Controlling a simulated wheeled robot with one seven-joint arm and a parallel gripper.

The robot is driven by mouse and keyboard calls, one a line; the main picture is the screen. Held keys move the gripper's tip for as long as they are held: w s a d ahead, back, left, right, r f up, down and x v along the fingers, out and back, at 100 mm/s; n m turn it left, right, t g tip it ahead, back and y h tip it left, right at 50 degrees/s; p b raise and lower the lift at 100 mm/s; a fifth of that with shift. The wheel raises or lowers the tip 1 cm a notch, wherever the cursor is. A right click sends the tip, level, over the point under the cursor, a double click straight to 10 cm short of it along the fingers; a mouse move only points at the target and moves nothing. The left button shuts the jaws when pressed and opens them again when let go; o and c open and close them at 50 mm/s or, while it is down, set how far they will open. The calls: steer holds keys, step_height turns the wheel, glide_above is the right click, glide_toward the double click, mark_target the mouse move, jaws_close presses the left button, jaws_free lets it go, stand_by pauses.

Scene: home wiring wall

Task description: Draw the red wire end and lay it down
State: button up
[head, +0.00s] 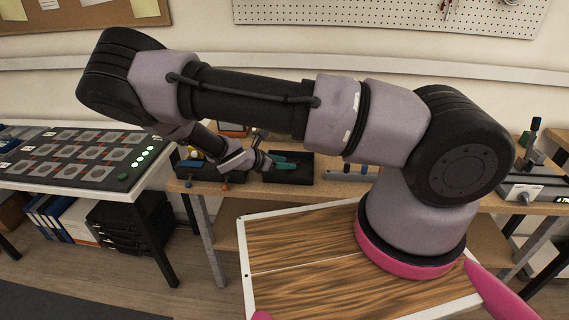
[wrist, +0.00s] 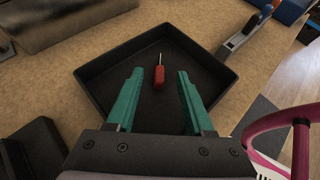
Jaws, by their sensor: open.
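The red wire end (wrist: 159,77), a short red sleeve with a thin metal pin, lies in a shallow black tray (wrist: 95,80) in the wrist view. My gripper (wrist: 160,71) is open, with one teal finger on each side of the red wire end and a gap on both sides. How far the fingertips are above the tray floor is hard to tell. In the head view my gripper (head: 284,162) is over the black tray (head: 300,178) on the wooden bench, and the red wire end cannot be made out there.
A grey rack (wrist: 238,42) with blue-topped pieces stands right of the tray in the wrist view. A grey metal block (wrist: 65,18) is at upper left. A panel with square tiles and green lights (head: 85,155) lies on the left table in the head view.

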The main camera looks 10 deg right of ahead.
steer(key=v, duration=1)
steer(key=shift+s+a+r, duration=0.15)
steer(key=shift+s+a, duration=0.05)
steer(key=shift+a, duration=0.1)
steer(key=s+d+r+m+g+y, duration=0.1)
steer(key=d+r+m+g+y, duration=0.15)
steer(key=r+m, duration=0.5)
steer(key=s+d+r+m+g+y, duration=0.15)
steer(key=d+r+m+y, duration=0.25)
steer(key=r, duration=0.6)
steer(key=s+d+r+m+g+y, duration=0.1)
steer(key=s+d+r+m+y, duration=0.15)
steer(key=r+m, duration=0.45)
steer(key=s+d+r+m+t+y, duration=0.1)
steer(key=s+d+r+m+t, duration=0.1)
steer(key=r, duration=0.4)
steer(key=s+d+r+m+t+y, duration=0.1)
steer(key=s+d+r+m+t, duration=0.1)
steer(key=s+r+m, duration=0.2)
steer(key=s+d+r+m+t+y, duration=0.1)
steer(key=s+d+r+m+t, duration=0.1)
steer(key=s+r, duration=0.4)
step_height(320, 180, up, 2)
steer(key=shift+d+r+m+t+y, duration=0.1)
steer(key=shift+d+m+t+y, duration=0.25)
steer(key=shift+d+m, duration=0.25)
